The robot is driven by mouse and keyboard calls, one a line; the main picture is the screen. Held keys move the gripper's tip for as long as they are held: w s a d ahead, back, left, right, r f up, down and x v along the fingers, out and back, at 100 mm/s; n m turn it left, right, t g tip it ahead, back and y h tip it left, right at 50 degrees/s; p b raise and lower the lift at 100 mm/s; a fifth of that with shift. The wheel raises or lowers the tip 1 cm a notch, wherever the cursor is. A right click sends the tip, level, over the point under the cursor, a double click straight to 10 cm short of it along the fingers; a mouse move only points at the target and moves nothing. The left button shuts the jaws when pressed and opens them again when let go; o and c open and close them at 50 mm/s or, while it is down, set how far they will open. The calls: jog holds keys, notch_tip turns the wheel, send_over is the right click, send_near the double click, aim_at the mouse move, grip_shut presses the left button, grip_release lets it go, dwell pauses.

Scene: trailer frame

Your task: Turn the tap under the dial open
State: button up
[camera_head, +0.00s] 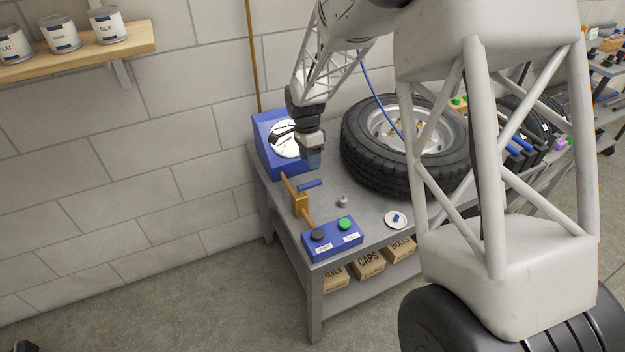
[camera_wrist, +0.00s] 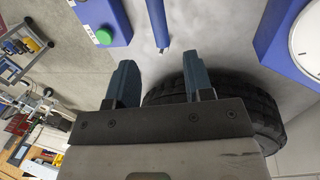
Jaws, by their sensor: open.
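The dial (camera_head: 287,139) has a round white face on a blue box (camera_head: 268,163) at the bench's back left; my wrist partly covers it. The tap (camera_head: 300,204) is a brass body on a brass pipe in front of the dial. Its blue lever handle (camera_head: 311,184) lies crosswise to the pipe. In the wrist view the handle (camera_wrist: 157,22) hangs in from the top edge, beyond the gap between my fingers. My gripper (camera_head: 313,161) is open and empty, above and behind the handle, apart from it. Both fingers (camera_wrist: 160,75) show in the wrist view.
A blue button box (camera_head: 333,246) with a black and a green button sits at the bench's front edge. A tyre (camera_head: 365,160) lies right of my gripper. A small metal piece (camera_head: 342,201) and a white dish (camera_head: 397,220) stand on the bench (camera_head: 370,222).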

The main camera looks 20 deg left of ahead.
aim_at(310, 186)
jog(key=shift+f, duration=0.15)
jog(key=shift+s+d+f, duration=0.2)
jog(key=shift+f, duration=1.05)
jog(key=shift+s+d+f, duration=0.15)
jog(key=shift+d+f, duration=0.05)
jog(key=shift+f, duration=1)
jog(key=shift+s+d+f, duration=0.2)
jog(key=shift+f, duration=1.05)
jog(key=shift+c, duration=0.3)
grip_shut()
